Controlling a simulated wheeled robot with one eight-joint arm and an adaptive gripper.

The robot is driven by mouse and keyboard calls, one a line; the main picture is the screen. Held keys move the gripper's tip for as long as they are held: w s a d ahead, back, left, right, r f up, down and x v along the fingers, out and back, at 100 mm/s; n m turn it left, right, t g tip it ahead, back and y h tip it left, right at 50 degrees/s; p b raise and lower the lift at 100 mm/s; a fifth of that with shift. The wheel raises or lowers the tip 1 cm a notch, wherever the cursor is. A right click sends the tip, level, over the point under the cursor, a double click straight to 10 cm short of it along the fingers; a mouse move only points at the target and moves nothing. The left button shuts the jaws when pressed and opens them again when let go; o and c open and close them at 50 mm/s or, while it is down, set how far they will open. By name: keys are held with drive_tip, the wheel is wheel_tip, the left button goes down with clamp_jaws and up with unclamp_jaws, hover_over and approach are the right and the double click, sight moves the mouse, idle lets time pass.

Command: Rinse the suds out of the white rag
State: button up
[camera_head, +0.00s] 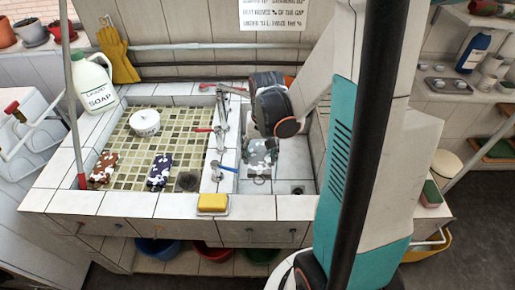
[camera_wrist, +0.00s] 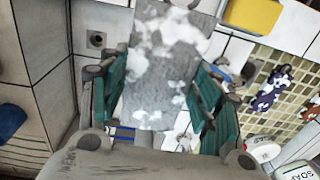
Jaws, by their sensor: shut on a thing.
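The rag (camera_head: 258,152) looks pale grey with thick white suds patches. It hangs in the right-hand basin (camera_head: 291,160), under my gripper (camera_head: 268,118). In the wrist view the rag (camera_wrist: 155,75) lies between the two green fingers of my gripper (camera_wrist: 158,95), which is shut on it. Suds cover much of its visible face. A tap with red and blue handles (camera_head: 228,169) stands on the divider just left of the rag. I cannot make out running water. The arm hides part of the basin's right side.
A yellow sponge (camera_head: 212,203) sits on the front rim. A soap jug (camera_head: 92,82) stands at the back left. A drain (camera_head: 297,189) shows right of the rag.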

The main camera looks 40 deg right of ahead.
drive_tip(key=w+d+f+b, duration=0.1)
drive_tip(key=w+d, duration=0.1)
drive_tip(key=d, duration=0.4)
drive_tip(key=w+d+f+b, duration=0.1)
drive_tip(key=w+d+f, duration=0.1)
drive_tip(key=d, duration=0.5)
drive_tip(key=shift+w, duration=0.3)
idle(0.3)
drive_tip(key=shift+s+d, duration=0.1)
drive_tip(key=shift+s, duration=0.1)
idle(0.5)
drive_tip(key=shift+s+d+r, duration=0.1)
drive_tip(key=shift+s+d, duration=0.05)
drive_tip(key=shift+s, duration=0.2)
drive_tip(key=shift+w, duration=0.1)
drive_tip(key=shift+w+a, duration=0.2)
drive_tip(key=shift+w, duration=0.3)
drive_tip(key=shift+a, duration=0.1)
drive_tip(key=shift+s+a+b, duration=0.15)
drive_tip(key=shift+s+a, duration=0.3)
drive_tip(key=shift+a, duration=0.8)
drive_tip(key=shift+s+a+b, duration=0.15)
drive_tip(key=shift+s+a, duration=0.3)
drive_tip(key=shift+a, duration=0.75)
drive_tip(key=shift+s+a+b, duration=0.15)
drive_tip(key=shift+s+a, duration=0.3)
drive_tip(key=shift+a, duration=0.8)
